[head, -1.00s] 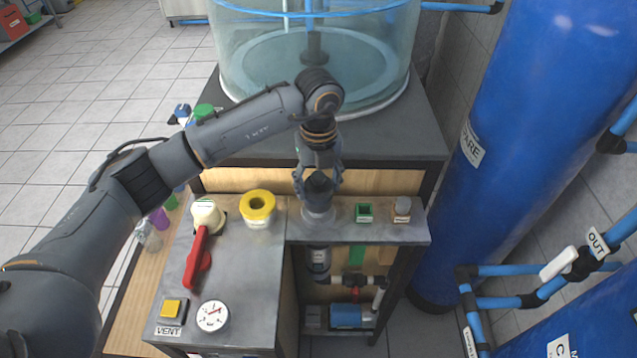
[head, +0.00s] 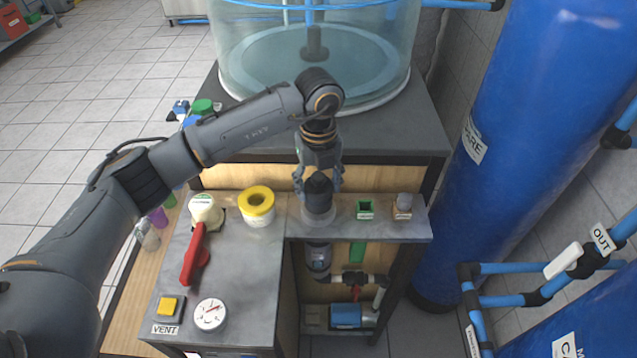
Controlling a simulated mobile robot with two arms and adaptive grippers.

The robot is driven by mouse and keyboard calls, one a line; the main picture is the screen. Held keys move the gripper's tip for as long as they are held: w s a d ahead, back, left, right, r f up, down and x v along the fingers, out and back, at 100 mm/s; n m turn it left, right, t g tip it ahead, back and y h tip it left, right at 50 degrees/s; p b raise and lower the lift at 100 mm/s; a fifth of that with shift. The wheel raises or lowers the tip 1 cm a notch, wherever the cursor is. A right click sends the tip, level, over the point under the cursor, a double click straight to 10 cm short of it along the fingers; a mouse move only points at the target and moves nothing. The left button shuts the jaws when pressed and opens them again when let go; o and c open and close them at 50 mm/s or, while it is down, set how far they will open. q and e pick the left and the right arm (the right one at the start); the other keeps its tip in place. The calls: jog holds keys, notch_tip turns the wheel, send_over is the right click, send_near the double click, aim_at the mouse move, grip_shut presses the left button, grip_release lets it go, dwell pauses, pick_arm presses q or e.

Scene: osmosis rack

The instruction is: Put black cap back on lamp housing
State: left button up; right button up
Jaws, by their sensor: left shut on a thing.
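The black cap (head: 319,186) is between the fingers of my left gripper (head: 318,183), which is shut on it from above. The cap sits upright over the round grey lamp housing (head: 318,214) at the left part of the grey shelf. The cap's lower edge appears to meet the housing top; whether it is fully seated cannot be told. My right gripper is not in view.
A yellow-topped white container (head: 257,206) and a red-handled valve (head: 196,255) stand left of the housing. A green block (head: 364,209) and a small grey-topped item (head: 403,204) stand right. A glass tank (head: 314,60) is behind; a blue cylinder (head: 490,120) bounds the right.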

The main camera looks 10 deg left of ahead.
pick_arm(q)
jog(key=shift+f, duration=0.3)
jog(key=shift+f+b, duration=0.2)
jog(key=shift+b, duration=0.2)
dwell(0.3)
jog(key=o, duration=1.5)
jog(key=shift+r, duration=0.1)
jog(key=shift+r+p, duration=2.45)
jog(key=shift+r, duration=2)
